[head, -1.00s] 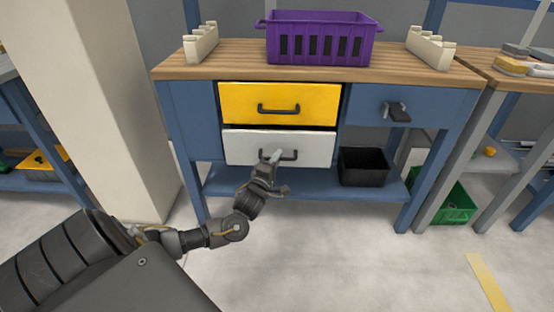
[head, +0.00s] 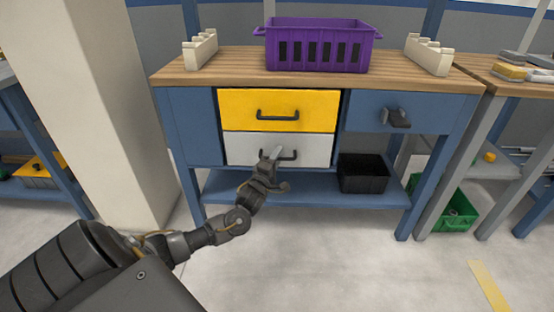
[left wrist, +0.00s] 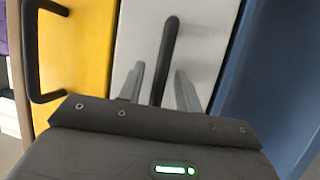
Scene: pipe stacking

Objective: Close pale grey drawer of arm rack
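The pale grey drawer (head: 240,149) is the lower front in the blue bench, under the yellow drawer (head: 235,108). Its front now sits about level with the yellow front, with no wide dark gap above it. Its dark handle (head: 291,155) is at the middle of its front. My left gripper (head: 273,155) is at this handle. In the left wrist view, the two grey fingers (left wrist: 160,88) are apart, one on each side of the handle bar (left wrist: 169,48), with visible space beside it. My right gripper is not in view.
A purple crate (head: 318,45) and two cream racks (head: 201,50) (head: 429,54) stand on the wooden top. A black bin (head: 363,174) is on the lower shelf, right of the drawer. A pale column (head: 110,110) stands left. The floor in front is clear.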

